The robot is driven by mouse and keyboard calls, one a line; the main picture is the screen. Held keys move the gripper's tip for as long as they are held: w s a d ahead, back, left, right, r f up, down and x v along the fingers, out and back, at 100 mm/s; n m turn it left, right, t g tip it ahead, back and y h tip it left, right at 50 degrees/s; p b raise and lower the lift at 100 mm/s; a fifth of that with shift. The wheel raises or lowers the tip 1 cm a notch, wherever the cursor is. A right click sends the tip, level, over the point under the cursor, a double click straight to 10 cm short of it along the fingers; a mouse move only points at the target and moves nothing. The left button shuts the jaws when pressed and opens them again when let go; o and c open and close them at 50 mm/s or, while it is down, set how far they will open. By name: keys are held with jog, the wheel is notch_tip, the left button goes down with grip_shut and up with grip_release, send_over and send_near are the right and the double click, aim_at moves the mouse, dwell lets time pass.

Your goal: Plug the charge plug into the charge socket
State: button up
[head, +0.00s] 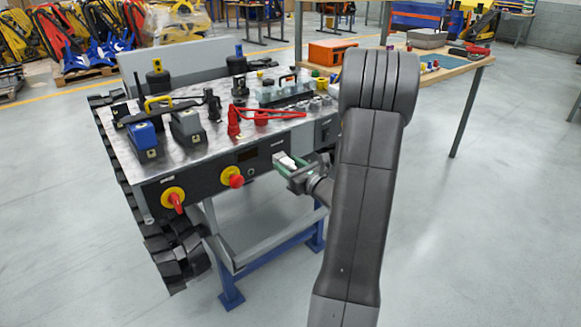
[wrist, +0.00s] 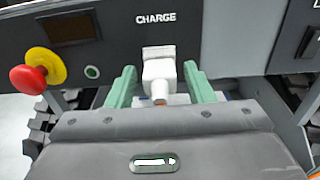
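A white charge plug (wrist: 159,72) is at the dark front panel, directly under the CHARGE label, with its narrow end toward me. The charge socket is hidden behind it, so I cannot tell how deep the plug sits. My gripper (wrist: 160,75) has its two green fingers on either side of the plug, with a narrow gap showing on each side. The fingers look open around it, not closed on it. In the head view, my gripper (head: 290,170) and the white plug (head: 286,161) are close to the panel's lower edge.
A red-and-yellow stop button (wrist: 38,70) is left of the plug on the panel (head: 215,180). A red rotary switch (head: 174,200) is farther left. The carrier's metal top (head: 190,160) holds batteries, red clamps and fittings. A workbench (head: 460,68) stands behind at right. The floor at right is clear.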

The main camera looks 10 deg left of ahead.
jog(key=shift+o, duration=0.2)
jog(key=shift+d, duration=0.1)
jog(key=p+v, duration=0.2)
jog(key=v, duration=1.1)
jog(key=shift+s+d, duration=0.25)
jog(key=shift+s, duration=0.05)
jog(key=shift+w+a, duration=0.1)
jog(key=b+x, duration=0.2)
jog(key=x, duration=1.1)
jog(key=shift+w+a, duration=0.2)
jog(key=shift+a, duration=0.05)
jog(key=shift+s+d, duration=0.2)
jog(key=shift+d, duration=0.05)
